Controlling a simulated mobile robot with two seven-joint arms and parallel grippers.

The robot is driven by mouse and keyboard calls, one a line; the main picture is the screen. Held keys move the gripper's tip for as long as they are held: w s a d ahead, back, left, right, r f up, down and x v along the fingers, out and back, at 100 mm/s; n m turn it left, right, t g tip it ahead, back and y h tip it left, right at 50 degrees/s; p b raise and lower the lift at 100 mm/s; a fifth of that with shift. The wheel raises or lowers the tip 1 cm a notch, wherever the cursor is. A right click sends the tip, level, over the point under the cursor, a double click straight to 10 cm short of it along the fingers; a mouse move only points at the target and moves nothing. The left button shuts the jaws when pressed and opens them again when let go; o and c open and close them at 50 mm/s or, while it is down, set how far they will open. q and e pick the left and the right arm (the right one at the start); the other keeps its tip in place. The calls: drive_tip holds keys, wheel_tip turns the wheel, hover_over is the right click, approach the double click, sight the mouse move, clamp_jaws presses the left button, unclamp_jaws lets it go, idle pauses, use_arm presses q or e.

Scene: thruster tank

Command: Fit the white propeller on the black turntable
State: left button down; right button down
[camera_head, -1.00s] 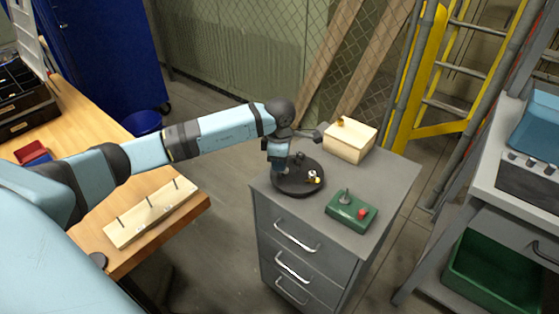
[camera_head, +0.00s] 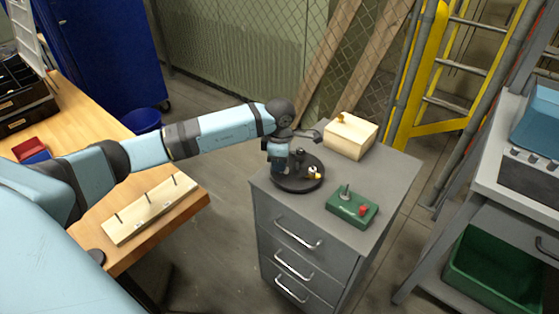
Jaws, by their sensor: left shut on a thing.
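The black turntable (camera_head: 291,184) is a round disc on top of the grey drawer cabinet. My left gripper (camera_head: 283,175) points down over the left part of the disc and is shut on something. The thing between its fingers is too small and too covered to make out here. A small white and yellow piece (camera_head: 315,173) shows at the right side of the disc; I cannot tell whether it is the white propeller. A dark upright part stands near the disc's middle, close to the gripper. My right gripper is not in view.
On the cabinet top (camera_head: 376,170), a cream box (camera_head: 350,137) stands behind the turntable and a green control box (camera_head: 352,207) with a lever and red button in front. A wooden board with pegs (camera_head: 150,209) lies on the left bench. A yellow ladder stands behind.

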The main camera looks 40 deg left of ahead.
use_arm(q)
drive_tip(key=shift+f+b, duration=0.4)
drive_tip(key=shift+f, duration=0.2)
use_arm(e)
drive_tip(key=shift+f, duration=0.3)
use_arm(q)
drive_tip(key=c, duration=0.9)
unclamp_jaws()
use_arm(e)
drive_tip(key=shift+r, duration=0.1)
use_arm(q)
drive_tip(key=shift+r, duration=0.45)
wheel_tip(320, 180, up, 17)
drive_tip(key=p, duration=0.4)
drive_tip(key=shift+s+d, duration=0.1)
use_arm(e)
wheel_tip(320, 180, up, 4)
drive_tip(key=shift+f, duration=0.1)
